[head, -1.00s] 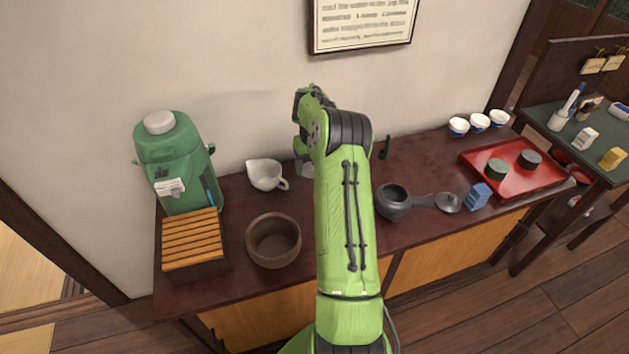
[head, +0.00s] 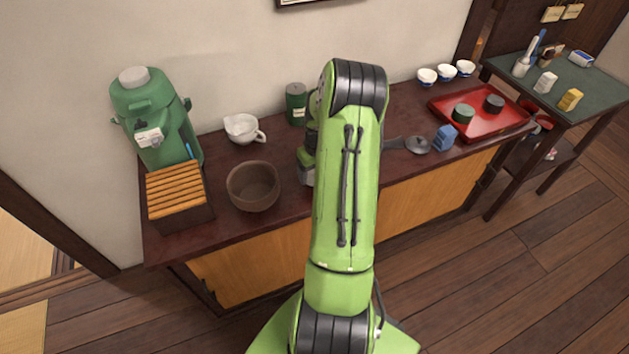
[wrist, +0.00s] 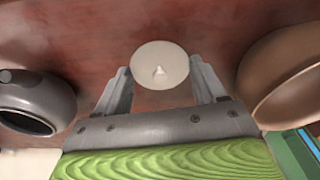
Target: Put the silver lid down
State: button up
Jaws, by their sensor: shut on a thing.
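The silver lid (wrist: 160,58) is a pale round disc with a small raised point at its middle, seen in the wrist view. My gripper (wrist: 163,76) is shut on it, with a finger at either side. The reddish-brown wooden counter (wrist: 110,35) shows beneath the lid; I cannot tell whether the lid touches it. In the head view my arm hides the lid and the fingertips; my wrist is over the counter, right of the brown bowl (head: 253,188). A green canister (head: 296,104) stands upright behind, near the wall.
The grey teapot (wrist: 35,100) is left of the lid in the wrist view, and the bowl is at right. Counter around the lid looks clear.

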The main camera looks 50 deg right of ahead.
notch_tip(320, 180, down, 3)
jog(key=shift+b, duration=0.3)
jog(key=shift+r, duration=0.15)
jog(key=o, duration=1.1)
